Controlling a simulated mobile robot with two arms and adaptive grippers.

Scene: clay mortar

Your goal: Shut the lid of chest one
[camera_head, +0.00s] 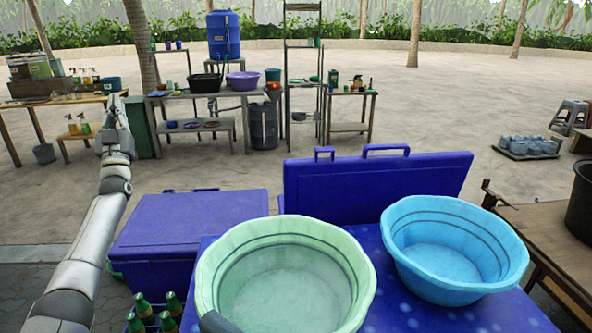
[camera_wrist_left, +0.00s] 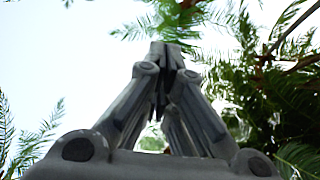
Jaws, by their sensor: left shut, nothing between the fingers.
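Two blue chests stand beyond the front table. The left chest (camera_head: 190,235) has its lid down. The right chest has its blue lid (camera_head: 375,187) standing up, with two handles on its top edge; its body is hidden behind the table and basins. I cannot tell which is chest one. My left gripper (camera_head: 116,108) is raised at the left, pointing up, apart from both chests. It is shut and empty; in the left wrist view its fingers (camera_wrist_left: 167,52) meet against sky and leaves. My right gripper is not clearly seen.
A pale green basin (camera_head: 232,250) and a light blue basin (camera_head: 455,290) stand on the dotted blue table (camera_head: 395,312) in front. Green bottles (camera_head: 145,308) are at lower left. A wooden table (camera_head: 545,235) is at right. Open ground lies behind the chests.

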